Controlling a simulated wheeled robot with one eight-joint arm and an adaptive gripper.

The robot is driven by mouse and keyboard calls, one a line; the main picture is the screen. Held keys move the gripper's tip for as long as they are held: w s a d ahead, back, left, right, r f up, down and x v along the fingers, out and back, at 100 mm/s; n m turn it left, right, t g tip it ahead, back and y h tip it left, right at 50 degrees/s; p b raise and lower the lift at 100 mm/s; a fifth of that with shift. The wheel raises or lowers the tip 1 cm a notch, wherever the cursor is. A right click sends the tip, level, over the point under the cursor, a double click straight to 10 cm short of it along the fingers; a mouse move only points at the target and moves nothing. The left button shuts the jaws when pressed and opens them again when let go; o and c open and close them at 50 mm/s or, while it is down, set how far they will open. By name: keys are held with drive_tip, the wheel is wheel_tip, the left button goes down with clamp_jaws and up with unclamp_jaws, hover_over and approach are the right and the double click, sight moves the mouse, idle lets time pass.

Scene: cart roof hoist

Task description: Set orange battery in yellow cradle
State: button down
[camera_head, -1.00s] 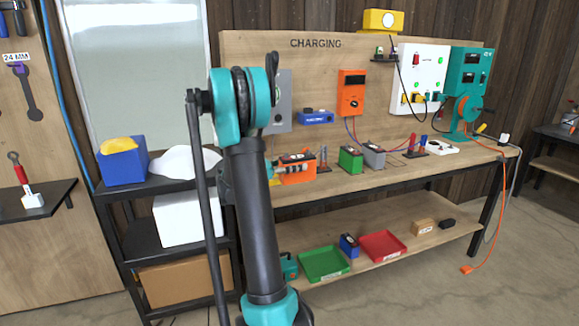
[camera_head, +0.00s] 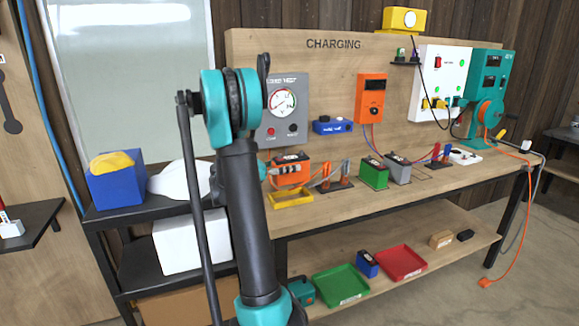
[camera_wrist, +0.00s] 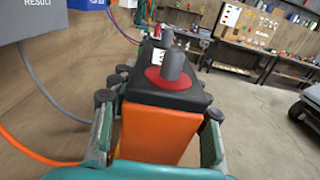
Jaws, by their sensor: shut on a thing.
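The orange battery (camera_head: 289,164), with a black top, is at the left part of the charging bench. My gripper (camera_head: 287,174) is shut on it, with a finger across its front. The wrist view shows the battery (camera_wrist: 158,135) upright between the two fingers of my gripper (camera_wrist: 158,106), with a grey post and red ring on its black top. The yellow cradle (camera_head: 291,203) is on the bench near the front edge, just below and in front of the battery in the head view. Whether the battery's underside touches anything is hidden.
A tester panel (camera_head: 281,108) stands behind. A black shelf unit (camera_head: 117,213) with a blue bin (camera_head: 116,186) is at left.

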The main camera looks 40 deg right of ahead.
sight(289, 176)
drive_tip(key=shift+a, duration=0.2)
drive_tip(key=shift+f, duration=2.4)
drive_tip(key=shift+f, duration=1.7)
idle(0.5)
drive_tip(key=c, duration=0.7)
unclamp_jaws()
drive_tip(key=shift+f, duration=0.1)
drive_tip(key=v, duration=1.2)
